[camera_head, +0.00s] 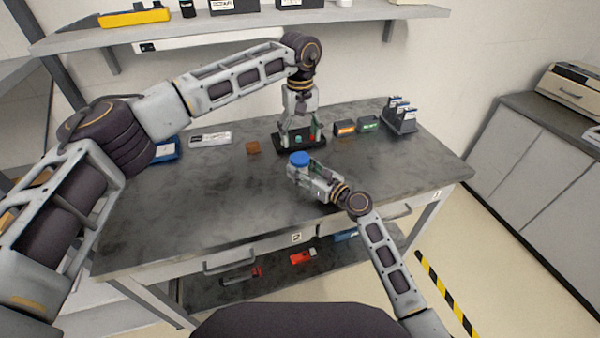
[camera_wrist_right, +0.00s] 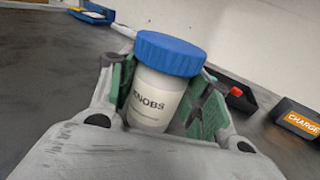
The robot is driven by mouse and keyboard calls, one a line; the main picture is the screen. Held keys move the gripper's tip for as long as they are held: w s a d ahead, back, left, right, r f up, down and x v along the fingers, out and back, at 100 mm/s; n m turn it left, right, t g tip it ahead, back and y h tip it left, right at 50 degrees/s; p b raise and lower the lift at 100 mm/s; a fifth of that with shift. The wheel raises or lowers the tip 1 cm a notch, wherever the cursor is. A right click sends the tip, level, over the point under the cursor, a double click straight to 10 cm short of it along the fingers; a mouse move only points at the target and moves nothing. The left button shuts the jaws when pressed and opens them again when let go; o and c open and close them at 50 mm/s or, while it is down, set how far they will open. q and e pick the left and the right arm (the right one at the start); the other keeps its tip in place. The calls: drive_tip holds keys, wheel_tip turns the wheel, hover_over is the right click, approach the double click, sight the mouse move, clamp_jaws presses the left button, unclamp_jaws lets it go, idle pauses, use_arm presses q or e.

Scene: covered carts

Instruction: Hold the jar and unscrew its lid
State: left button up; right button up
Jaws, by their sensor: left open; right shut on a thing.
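The jar (camera_wrist_right: 152,100) is white with a label ending in "NOBS" and has a ribbed blue lid (camera_wrist_right: 171,54). My right gripper (camera_wrist_right: 166,98) is shut around the jar's body, with one green-padded finger on each side and the lid clear above them. In the head view the blue lid (camera_head: 299,158) shows over the bench, and the jar below it is mostly hidden by my right gripper (camera_head: 299,172). My left gripper (camera_head: 301,138) is open and points down beyond the jar, over a black tray. It is apart from the lid.
The black tray (camera_head: 284,147) with a red part lies behind the jar. Orange and green labelled boxes (camera_head: 345,129) and a rack (camera_head: 402,124) stand to the right. A brown block (camera_head: 253,148) and a white strip (camera_head: 210,139) lie left. The front of the grey bench (camera_head: 210,210) is clear.

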sight(300, 157)
use_arm(q)
drive_tip(key=shift+m, duration=0.3)
drive_tip(key=shift+r+m, duration=0.1)
drive_tip(key=shift+m, duration=1.8)
drive_tip(key=shift+f, duration=4)
drive_tip(key=shift+c, duration=0.3)
drive_tip(key=c, duration=1)
